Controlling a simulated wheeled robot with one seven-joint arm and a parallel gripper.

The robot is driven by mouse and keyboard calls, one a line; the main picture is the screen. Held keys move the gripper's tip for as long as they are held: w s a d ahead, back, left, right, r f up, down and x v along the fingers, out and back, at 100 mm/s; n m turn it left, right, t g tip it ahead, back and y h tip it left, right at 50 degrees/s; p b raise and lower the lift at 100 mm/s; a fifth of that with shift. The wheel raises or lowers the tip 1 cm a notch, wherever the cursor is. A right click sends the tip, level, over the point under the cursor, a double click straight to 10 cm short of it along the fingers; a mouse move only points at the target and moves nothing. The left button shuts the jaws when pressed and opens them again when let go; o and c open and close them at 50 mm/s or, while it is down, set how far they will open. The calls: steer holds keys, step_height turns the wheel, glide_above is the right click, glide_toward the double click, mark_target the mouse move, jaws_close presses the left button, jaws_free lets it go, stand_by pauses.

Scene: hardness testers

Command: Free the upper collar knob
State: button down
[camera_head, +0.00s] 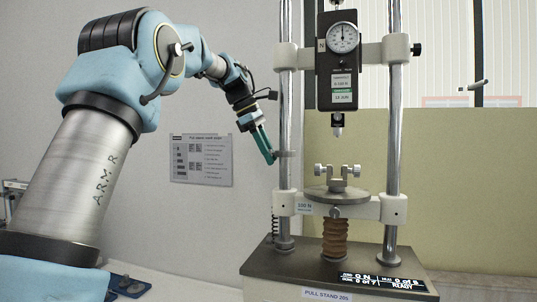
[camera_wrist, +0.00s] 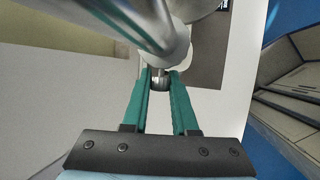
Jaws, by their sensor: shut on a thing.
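My gripper (camera_head: 272,156) reaches in from the left at the left column (camera_head: 285,120) of the pull stand. It is shut on a small metallic knob (camera_wrist: 160,83) that sticks out from a pale collar (camera_wrist: 168,55) in the wrist view. The two green fingers stand on either side of the knob. The knob itself is hidden by the fingertips there. Whether it is loose or tight cannot be told.
A dial gauge (camera_head: 343,38) hangs between the columns. Below it, a clamp (camera_head: 337,172) stands on a round plate (camera_head: 337,194) above the lower crosshead (camera_head: 360,209). The display (camera_head: 383,281) is on the base.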

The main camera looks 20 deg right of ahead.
steer(key=shift+s+d, duration=0.1)
stand_by(0.3)
steer(key=c, duration=0.7)
jaws_free()
steer(key=v, duration=1)
steer(key=shift+r, duration=0.4)
